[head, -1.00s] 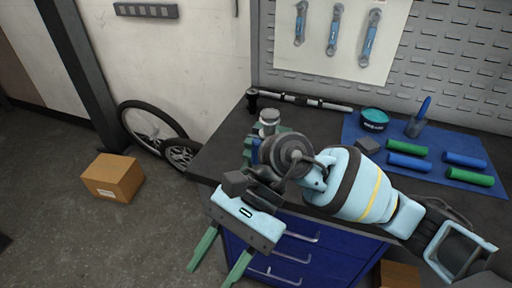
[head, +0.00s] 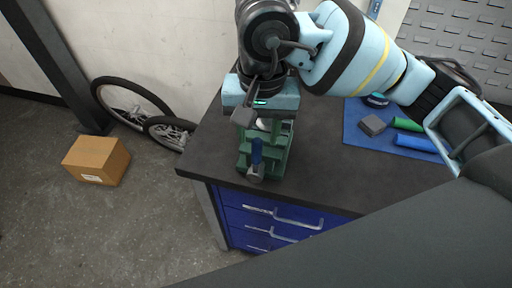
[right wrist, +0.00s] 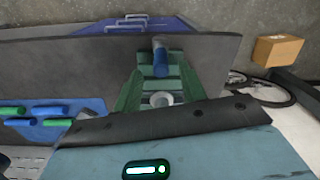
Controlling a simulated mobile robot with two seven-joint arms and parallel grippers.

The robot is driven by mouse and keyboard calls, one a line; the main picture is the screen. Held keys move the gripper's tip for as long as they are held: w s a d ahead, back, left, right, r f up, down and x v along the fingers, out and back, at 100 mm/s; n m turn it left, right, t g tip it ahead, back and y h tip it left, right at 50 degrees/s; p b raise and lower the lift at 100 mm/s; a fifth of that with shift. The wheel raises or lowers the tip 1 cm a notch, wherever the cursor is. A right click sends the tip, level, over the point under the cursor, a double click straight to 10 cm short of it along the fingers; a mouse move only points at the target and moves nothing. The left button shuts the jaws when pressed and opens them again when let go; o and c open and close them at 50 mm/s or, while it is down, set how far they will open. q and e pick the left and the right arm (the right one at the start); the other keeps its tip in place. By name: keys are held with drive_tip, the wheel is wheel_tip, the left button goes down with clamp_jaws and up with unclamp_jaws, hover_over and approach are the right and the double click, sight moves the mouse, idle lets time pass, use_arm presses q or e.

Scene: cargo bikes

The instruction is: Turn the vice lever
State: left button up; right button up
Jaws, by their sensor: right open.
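The green vice (head: 273,166) stands on the workbench near its front left corner. Its lever, with a blue handle (head: 256,151) and a grey end, points toward the bench's front edge. The lever also shows in the right wrist view (right wrist: 160,58), near the top middle. My right gripper (head: 264,140) points down over the vice, its light-blue body above it. My left gripper is not in view.
The dark workbench top (head: 330,180) is clear to the right of the vice. A blue mat (head: 365,138) holds a grey block (head: 372,125) and green and blue rolls. A cardboard box (head: 97,160) and bicycle wheels (head: 130,105) are on the floor at left.

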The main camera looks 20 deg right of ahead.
sight(256, 160)
drive_tip(key=shift+a+f, duration=0.1)
drive_tip(key=shift+f, duration=3.1)
drive_tip(key=shift+c, duration=0.4)
clamp_jaws()
